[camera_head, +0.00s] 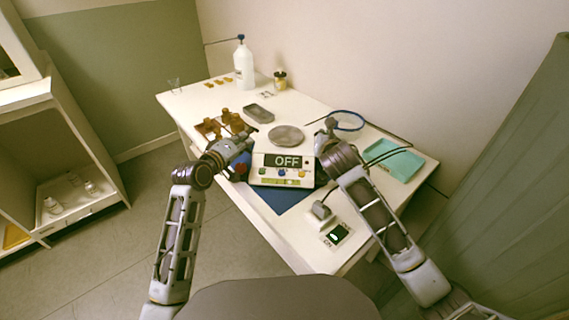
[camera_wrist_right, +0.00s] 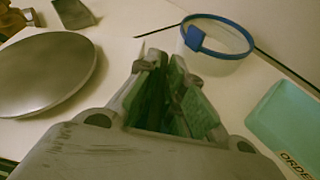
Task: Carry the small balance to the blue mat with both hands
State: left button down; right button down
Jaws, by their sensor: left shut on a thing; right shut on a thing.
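The small balance (camera_head: 283,170) is a white box with a dark display reading OFF, coloured buttons and a round grey pan (camera_head: 286,135). The pan also shows at the left of the right wrist view (camera_wrist_right: 45,72). The balance is over the blue mat (camera_head: 284,202), whose front part shows below it; I cannot tell whether they touch. My left gripper (camera_head: 246,143) is shut on the balance's left side. My right gripper (camera_head: 322,135) is shut on its right side; its fingers show in the wrist view (camera_wrist_right: 165,85), with the gripped part hidden.
A grey dish (camera_head: 258,113) and a rack of amber bottles (camera_head: 225,123) are behind left. A white bottle (camera_head: 243,65) stands farther back. A switch box (camera_head: 320,215) sits near the front edge.

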pick_arm(q)
jog(key=shift+a+f+b, duration=0.1)
jog(key=shift+f+b, duration=0.15)
jog(key=shift+b, duration=0.05)
pick_arm(e)
jog(key=shift+d+f, duration=0.1)
jog(key=shift+f, duration=0.2)
pick_arm(q)
jog(key=c, duration=1.9)
grip_release()
jog(key=shift+f, duration=0.15)
jog(key=shift+c, duration=0.2)
pick_arm(e)
jog(key=c, duration=1.9)
grip_release()
jog(key=shift+f, duration=0.1)
pick_arm(q)
jog(key=o, duration=0.4)
pick_arm(e)
jog(key=o, duration=0.4)
pick_arm(q)
jog(key=shift+s, duration=0.25)
pick_arm(e)
jog(key=shift+s, duration=0.1)
pick_arm(q)
jog(key=shift+v, duration=3.8)
pick_arm(e)
jog(key=shift+a, duration=0.2)
jog(key=shift+s, duration=0.15)
